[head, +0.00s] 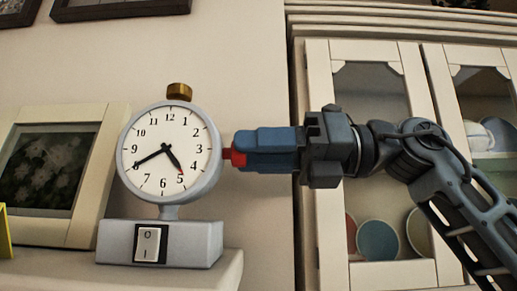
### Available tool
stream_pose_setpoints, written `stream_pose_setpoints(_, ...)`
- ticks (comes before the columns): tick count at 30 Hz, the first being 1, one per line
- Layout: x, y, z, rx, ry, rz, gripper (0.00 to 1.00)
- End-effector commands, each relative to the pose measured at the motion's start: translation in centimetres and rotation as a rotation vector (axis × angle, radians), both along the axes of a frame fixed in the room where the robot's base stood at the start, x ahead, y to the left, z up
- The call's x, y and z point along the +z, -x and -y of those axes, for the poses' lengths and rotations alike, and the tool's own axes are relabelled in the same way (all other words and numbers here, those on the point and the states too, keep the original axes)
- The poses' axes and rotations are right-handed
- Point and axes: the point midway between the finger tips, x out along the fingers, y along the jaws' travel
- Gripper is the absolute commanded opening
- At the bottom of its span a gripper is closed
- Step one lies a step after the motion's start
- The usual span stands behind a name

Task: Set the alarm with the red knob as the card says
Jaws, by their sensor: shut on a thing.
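An alarm clock (127,177) with a white face and grey-blue case stands on a block base, left of centre. Its long black hand points near 8 and its short black hand just before 5. A thin red hand shows its tip close to 5, partly under the short hand. The red knob (227,154) is on the clock's right side. My gripper (243,152) reaches in from the right and is shut on this knob, covering most of it. No readable card is in view; only a yellow edge (4,233) shows at the far left, its face hidden.
The clock has a brass button (179,91) on top and a white rocker switch (147,244) on its base. It stands on a pale ledge (232,268). A framed flower picture (88,160) is behind at left. Glass-fronted cabinets (317,70) are behind my arm.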

Motion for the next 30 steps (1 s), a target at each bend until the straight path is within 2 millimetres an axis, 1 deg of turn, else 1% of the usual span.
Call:
stream_pose_setpoints(9, 0.1, -0.12, 0.1, -0.003, -0.007, -0.119, 0.05)
stream_pose_setpoints(23, 0.12, -0.14, 0.1, -0.003, -0.01, -0.137, 0.05)
stream_pose_setpoints(24, 0.12, -0.14, 0.1, -0.003, -0.01, -0.136, 0.36)
stream_pose_setpoints(30, 0.08, -0.1, 0.06, -0.003, -0.008, -0.136, 0.55)
